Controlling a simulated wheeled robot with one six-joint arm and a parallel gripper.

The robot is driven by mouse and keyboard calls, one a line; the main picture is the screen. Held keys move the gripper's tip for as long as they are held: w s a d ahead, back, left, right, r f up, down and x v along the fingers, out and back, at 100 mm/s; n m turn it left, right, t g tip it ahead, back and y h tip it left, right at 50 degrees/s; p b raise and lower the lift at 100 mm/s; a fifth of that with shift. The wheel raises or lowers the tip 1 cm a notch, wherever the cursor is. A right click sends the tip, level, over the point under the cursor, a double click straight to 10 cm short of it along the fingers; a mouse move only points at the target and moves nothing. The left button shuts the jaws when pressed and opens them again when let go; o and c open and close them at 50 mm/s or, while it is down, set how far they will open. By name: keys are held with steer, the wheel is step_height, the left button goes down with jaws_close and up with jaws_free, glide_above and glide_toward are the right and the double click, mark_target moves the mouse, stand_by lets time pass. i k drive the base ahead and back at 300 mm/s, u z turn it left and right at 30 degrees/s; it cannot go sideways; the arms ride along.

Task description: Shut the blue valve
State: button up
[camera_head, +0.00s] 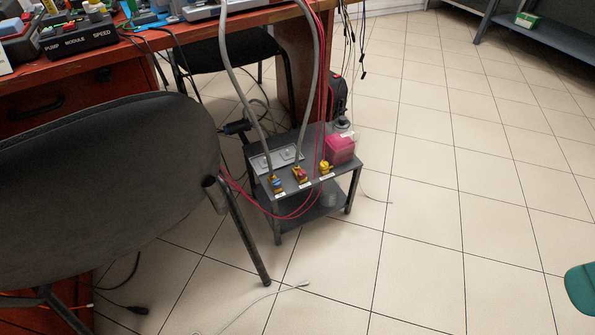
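The blue valve (277,182) is small in view. It has a yellow body with a blue handle and sits at the left of a row of valves along the front edge of a low grey cart (318,187). A grey hose rises from near it. A red-handled valve (299,174) is just to its right, and a yellow valve (325,168) is farther right. The handle is too small to tell whether it is turned open or shut. My gripper is not in view.
A black chair (95,190) stands at the left, in front of the desk (190,28). Red hoses (300,212) loop in front of the cart. A pink container (341,149) stands on the cart. The tiled floor at right is mostly clear. A cable (265,297) lies in front.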

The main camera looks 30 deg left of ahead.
mark_target(276, 183)
steer(key=i, duration=0.95)
steer(key=u, duration=1.95)
